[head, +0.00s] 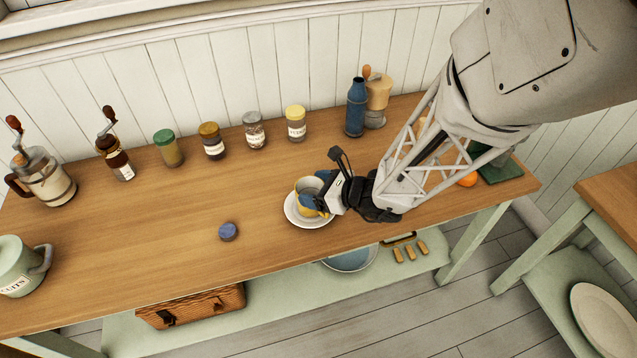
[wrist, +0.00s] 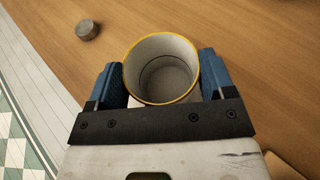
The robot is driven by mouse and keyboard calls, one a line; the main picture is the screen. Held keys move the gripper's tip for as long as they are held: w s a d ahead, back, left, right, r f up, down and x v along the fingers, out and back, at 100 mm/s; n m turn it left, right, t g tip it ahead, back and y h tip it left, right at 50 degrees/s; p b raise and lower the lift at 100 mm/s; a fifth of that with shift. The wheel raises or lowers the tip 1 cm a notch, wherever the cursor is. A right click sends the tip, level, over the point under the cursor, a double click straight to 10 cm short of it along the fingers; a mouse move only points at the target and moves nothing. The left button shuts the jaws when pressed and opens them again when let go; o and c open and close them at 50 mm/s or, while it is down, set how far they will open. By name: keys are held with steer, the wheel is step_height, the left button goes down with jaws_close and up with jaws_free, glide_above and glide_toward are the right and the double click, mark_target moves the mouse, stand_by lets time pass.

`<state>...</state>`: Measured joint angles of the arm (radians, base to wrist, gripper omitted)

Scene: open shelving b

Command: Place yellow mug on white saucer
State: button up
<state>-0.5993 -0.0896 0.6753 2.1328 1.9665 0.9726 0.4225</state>
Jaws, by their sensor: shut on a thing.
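The yellow mug (head: 303,199) is upright in the head view, and its pale inside shows within a yellow rim. The white saucer (head: 293,214) is on the wooden table, and the mug overlaps it in the picture. I cannot tell whether the mug's base touches the saucer or hangs just above it. My gripper (head: 318,194) comes in from the right and is shut on the mug. In the wrist view, the blue fingers of my gripper (wrist: 162,85) press on both sides of the mug (wrist: 163,72). The saucer is mostly or wholly hidden there.
A small blue round object (head: 228,232) lies left of the saucer. Several jars, including a yellow-lidded one (head: 296,124), and a blue bottle (head: 356,107) line the back. The table's front edge (head: 290,262) is near the saucer.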

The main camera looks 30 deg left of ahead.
steer(key=shift+f, duration=0.1)
steer(key=o, duration=1)
steer(key=shift+v, duration=6.05)
steer(key=shift+d, duration=0.1)
